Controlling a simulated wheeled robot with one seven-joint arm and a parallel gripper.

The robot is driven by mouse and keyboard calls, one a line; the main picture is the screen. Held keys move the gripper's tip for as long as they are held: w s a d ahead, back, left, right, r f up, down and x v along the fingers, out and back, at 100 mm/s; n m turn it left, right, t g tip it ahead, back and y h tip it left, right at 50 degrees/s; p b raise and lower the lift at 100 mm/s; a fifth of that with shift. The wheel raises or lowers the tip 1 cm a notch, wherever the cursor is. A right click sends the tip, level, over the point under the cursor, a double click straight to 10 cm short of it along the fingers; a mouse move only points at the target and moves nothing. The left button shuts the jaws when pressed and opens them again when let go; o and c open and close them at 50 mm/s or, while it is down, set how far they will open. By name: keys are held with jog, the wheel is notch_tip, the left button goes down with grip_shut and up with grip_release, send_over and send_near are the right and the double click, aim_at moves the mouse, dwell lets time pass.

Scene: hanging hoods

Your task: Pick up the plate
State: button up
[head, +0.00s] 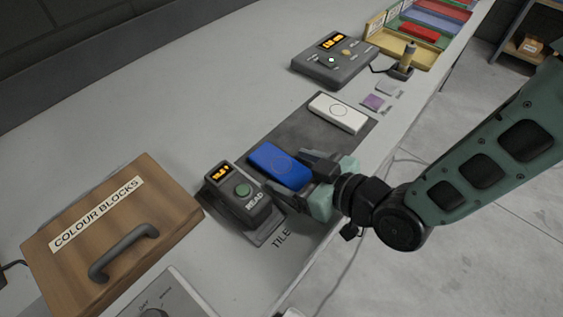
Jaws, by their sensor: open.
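The blue plate (275,164) lies nearer, beside the reader box. The white plate (339,112) lies farther back and to the right. My gripper (306,180) is open and low at the right end of the blue plate, with its fingers partly covering that end. I cannot tell whether the fingers touch the plate or straddle it.
The reader box (242,192) with a green button stands just left of the blue plate. A wooden "COLOUR BLOCKS" box (110,235) is at lower left. A grey display unit (334,62), purple tile (373,103) and coloured trays (415,40) are farther back. The bench's left rear is clear.

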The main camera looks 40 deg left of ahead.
jog(key=shift+a+f, duration=0.2)
jog(key=shift+a, duration=0.15)
jog(key=shift+c, duration=0.4)
jog(key=c, duration=1.1)
jog(key=shift+o, duration=0.2)
jog(key=shift+r, duration=0.1)
